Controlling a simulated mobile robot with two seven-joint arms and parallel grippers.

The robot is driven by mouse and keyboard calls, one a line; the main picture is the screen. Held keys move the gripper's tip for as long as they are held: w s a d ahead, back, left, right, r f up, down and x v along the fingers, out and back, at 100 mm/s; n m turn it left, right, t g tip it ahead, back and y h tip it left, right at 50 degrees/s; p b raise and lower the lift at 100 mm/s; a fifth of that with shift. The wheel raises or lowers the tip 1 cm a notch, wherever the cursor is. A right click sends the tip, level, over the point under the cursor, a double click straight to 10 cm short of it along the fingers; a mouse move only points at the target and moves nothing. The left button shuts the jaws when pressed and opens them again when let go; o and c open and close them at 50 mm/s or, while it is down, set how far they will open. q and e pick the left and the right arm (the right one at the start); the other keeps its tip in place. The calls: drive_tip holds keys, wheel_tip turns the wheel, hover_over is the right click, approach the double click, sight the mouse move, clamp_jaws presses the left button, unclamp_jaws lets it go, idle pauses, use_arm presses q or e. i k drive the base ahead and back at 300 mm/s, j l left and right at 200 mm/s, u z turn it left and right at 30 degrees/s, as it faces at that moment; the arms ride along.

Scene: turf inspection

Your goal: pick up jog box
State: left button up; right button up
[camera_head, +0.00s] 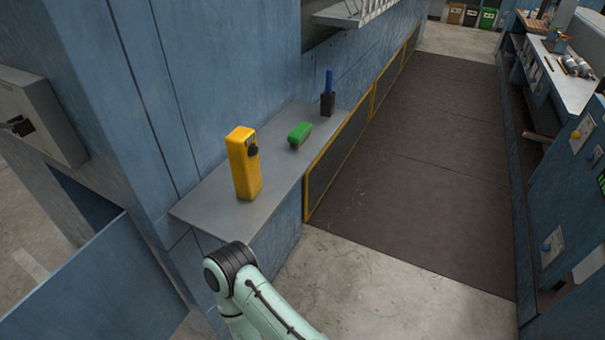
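A tall yellow box with a black knob on its side, which looks like the jog box (243,170), stands upright on a grey shelf (205,207) fixed to a blue wall. It is near the front end of the shelf. Neither of my grippers shows in the head view. Only a pale green arm link of mine with a black joint is in view, at the bottom, below the front end of the shelf.
A green-topped brush or block (299,133) lies further back on the shelf, and a dark holder (327,104) with a blue item stands behind it. A grey wall box (40,122) is at left. A dark mat (430,160) and a workbench (570,85) lie to the right.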

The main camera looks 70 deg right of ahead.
sight(245, 168)
drive_tip(key=z, duration=0.45)
drive_tip(key=i+l+z, duration=0.1)
drive_tip(key=z, duration=0.35)
drive_tip(key=i+z, duration=0.15)
drive_tip(key=z, duration=0.3)
drive_tip(key=i+z, duration=0.1)
drive_tip(key=z, duration=0.75)
drive_tip(key=k+j, duration=0.1)
drive_tip(key=k, duration=0.4)
drive_tip(key=k+u, duration=0.1)
drive_tip(key=u, duration=1.25)
drive_tip(key=l+u, duration=0.15)
drive_tip(key=l, duration=0.15)
drive_tip(key=k+l+u, duration=0.15)
drive_tip(key=l, duration=0.15)
drive_tip(key=k+l+u, duration=0.2)
drive_tip(key=i+l, duration=0.05)
drive_tip(key=i, duration=0.05)
